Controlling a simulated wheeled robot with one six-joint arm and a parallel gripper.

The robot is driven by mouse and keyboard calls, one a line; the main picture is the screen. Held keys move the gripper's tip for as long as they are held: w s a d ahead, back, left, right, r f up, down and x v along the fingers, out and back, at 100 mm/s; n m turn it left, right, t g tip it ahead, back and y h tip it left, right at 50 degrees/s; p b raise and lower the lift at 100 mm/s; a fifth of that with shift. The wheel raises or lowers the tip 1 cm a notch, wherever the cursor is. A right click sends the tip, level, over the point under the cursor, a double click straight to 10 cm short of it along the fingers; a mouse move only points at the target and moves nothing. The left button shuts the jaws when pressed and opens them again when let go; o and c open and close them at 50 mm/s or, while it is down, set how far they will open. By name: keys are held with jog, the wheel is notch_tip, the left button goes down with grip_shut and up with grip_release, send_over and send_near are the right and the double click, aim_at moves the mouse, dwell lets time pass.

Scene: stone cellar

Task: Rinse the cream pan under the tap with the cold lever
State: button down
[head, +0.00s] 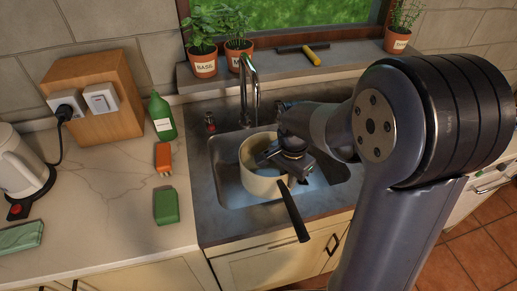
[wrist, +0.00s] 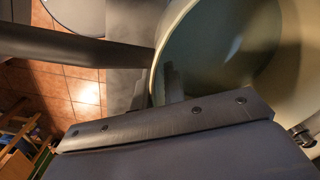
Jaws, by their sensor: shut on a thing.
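The cream pan (head: 258,187) is in the sink basin, below the tap (head: 245,85), with its dark handle (head: 294,216) pointing toward the front edge. My gripper (head: 288,165) reaches into it from the right and is shut on the pan's wall. In the wrist view the pan (wrist: 288,75) fills the right side, and the handle runs off to the left. A red-topped lever (head: 210,122) stands left of the tap. A bluish part (head: 283,105) right of the tap is mostly hidden by my arm. I cannot make out a water stream.
The sink (head: 222,190) has free room left of the pan. On the left counter are a green bottle (head: 161,117), an orange item (head: 163,157) and a green block (head: 166,206).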

jog(key=shift+s+d, duration=0.3)
jog(key=shift+s, duration=0.75)
jog(key=shift+s+d, duration=0.3)
jog(key=shift+s, duration=0.75)
jog(key=shift+s+d, duration=0.3)
jog(key=shift+s, duration=0.75)
